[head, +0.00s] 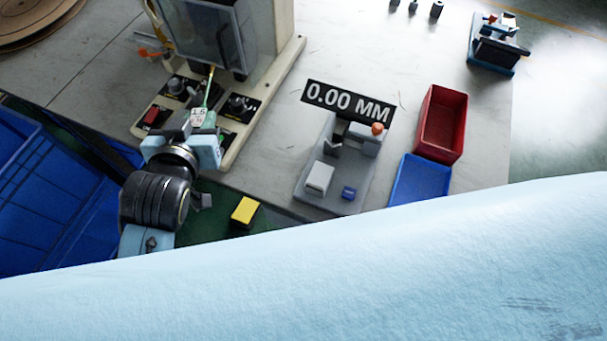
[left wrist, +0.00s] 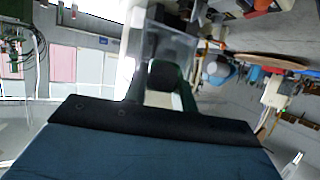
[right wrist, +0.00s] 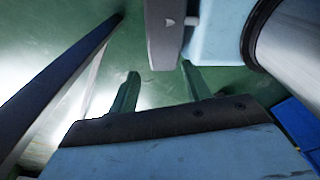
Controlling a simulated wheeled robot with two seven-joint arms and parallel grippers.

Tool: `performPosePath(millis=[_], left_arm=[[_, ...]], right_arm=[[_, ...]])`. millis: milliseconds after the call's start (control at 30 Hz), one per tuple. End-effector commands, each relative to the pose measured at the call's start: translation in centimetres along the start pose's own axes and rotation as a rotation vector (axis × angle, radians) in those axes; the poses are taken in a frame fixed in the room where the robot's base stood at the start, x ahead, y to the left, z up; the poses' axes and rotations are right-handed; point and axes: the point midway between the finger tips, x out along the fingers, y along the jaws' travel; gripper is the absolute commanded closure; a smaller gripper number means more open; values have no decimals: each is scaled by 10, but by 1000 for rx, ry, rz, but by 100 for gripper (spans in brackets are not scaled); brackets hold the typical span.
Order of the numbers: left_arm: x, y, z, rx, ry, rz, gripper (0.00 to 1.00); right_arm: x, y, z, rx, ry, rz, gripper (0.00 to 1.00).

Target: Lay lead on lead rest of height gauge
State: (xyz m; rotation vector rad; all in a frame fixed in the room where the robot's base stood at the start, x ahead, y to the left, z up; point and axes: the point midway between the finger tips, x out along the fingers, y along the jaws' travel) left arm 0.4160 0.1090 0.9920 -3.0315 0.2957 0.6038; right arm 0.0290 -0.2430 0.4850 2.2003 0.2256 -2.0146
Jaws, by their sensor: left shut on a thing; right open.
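My left gripper (head: 199,126) is shut on a lead in the head view. The lead has a white tag (head: 198,117) marked 1.5 and a thin green and yellow part (head: 209,88) that points up toward the press. The height gauge (head: 333,184) stands to the right, apart from the lead, with a grey base, a pale block, a blue button and an orange knob. Its display (head: 348,101) reads 0.00 MM. I cannot tell which part is the lead rest. My right gripper (right wrist: 160,70) is open and empty in the right wrist view, above green floor.
The press (head: 262,95), with a clear guard, stands close beside the left gripper. A red bin (head: 442,123) and a blue tray (head: 419,180) are right of the gauge. A yellow block (head: 245,212) is near the bench's front edge. Bench between press and gauge is clear.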

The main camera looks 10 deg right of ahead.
Motion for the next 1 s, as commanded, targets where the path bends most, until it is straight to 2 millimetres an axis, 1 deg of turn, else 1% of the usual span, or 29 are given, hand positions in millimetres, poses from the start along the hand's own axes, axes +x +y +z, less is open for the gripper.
performPosePath(millis=[33, 67, 100, 167, 200, 300, 400, 500, 567, 600, 700, 800, 1000], left_arm=[[6, 31, 17, 13, -6, 54, 96], [8, 48, 24, 26, -4, 83, 96], [10, 70, 31, 43, -3, 122, 96], [12, 103, 41, 66, -1, 177, 96], [11, 123, 46, 81, 0, 212, 96], [8, 167, 54, 113, 2, 285, 96], [3, 197, 58, 135, 3, 335, 96], [1, 214, 61, 149, 2, 362, 96], [3, 218, 68, 154, -1, 369, 96], [5, 219, 75, 156, -1, 371, 96], [13, 219, 94, 157, -1, 372, 96], [19, 219, 108, 156, 0, 371, 96], [25, 218, 122, 155, 1, 370, 96]], right_arm=[[7, 0, 2, 0, -3, 0, 51], [9, 0, 3, 0, -3, 0, 51], [11, 0, 3, 0, -4, 0, 51], [15, 0, 4, -1, -4, 1, 51], [17, 1, 4, -1, -4, 1, 51], [21, 2, 4, -2, -4, 3, 51], [23, 4, 4, -3, -4, 5, 51], [25, 5, 4, -4, -3, 7, 51], [28, 6, 4, -4, -3, 8, 51], [30, 7, 4, -4, -2, 8, 51], [36, 7, 4, -4, 0, 9, 51], [40, 8, 3, -5, 1, 10, 51], [43, 14, 3, -9, 2, 17, 51]])
